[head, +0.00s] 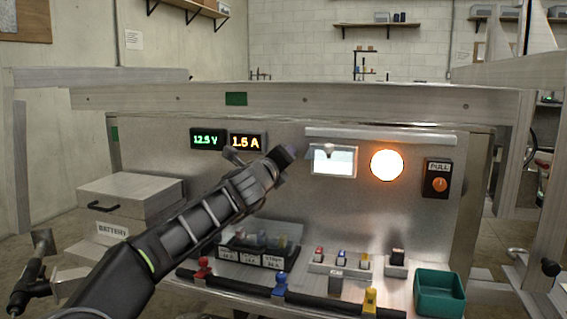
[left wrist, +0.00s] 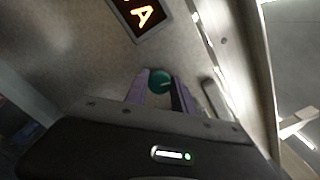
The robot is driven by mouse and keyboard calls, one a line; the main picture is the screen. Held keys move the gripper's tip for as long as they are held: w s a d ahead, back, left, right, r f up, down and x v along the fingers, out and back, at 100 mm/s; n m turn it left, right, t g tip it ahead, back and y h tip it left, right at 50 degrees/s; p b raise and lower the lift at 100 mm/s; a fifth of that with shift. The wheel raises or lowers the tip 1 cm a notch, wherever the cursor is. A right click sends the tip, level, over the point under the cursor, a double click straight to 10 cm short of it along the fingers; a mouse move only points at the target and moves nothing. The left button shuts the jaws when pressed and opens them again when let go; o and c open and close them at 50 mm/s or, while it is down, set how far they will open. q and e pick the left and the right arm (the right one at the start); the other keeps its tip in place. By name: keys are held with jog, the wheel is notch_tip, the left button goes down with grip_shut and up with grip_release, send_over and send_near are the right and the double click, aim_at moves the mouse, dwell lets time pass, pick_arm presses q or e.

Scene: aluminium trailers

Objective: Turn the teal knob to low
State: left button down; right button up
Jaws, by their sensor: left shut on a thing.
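The teal knob (left wrist: 159,82) sits on the metal panel and shows as a round teal disc in the left wrist view. The two purple-grey fingers of my left gripper (left wrist: 160,90) stand on either side of it and are shut on it. In the head view my left gripper (head: 290,153) reaches the panel just right of the amber 1.5 A display (head: 247,141). There the gripper hides the knob. Any setting marks around the knob are hidden or too small to read. My right gripper is not in view.
A green 12.5 V display (head: 207,140) is left of the amber one. Right of the gripper are a lit meter window (head: 333,161), a glowing round lamp (head: 387,164) and a PULL switch (head: 437,179). A green bin (head: 439,292) and several coloured terminals line the lower ledge.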

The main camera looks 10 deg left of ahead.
pick_arm(q)
jog(key=shift+f+n+b, duration=0.1)
jog(key=shift+n+b, duration=0.35)
jog(key=shift+n, duration=1.15)
jog(key=c, duration=1.1)
grip_release()
jog(key=shift+o, duration=0.2)
jog(key=s+b, duration=0.2)
jog(key=s, duration=0.5)
jog(key=shift+s+a, duration=0.25)
jog(key=shift+s, duration=0.1)
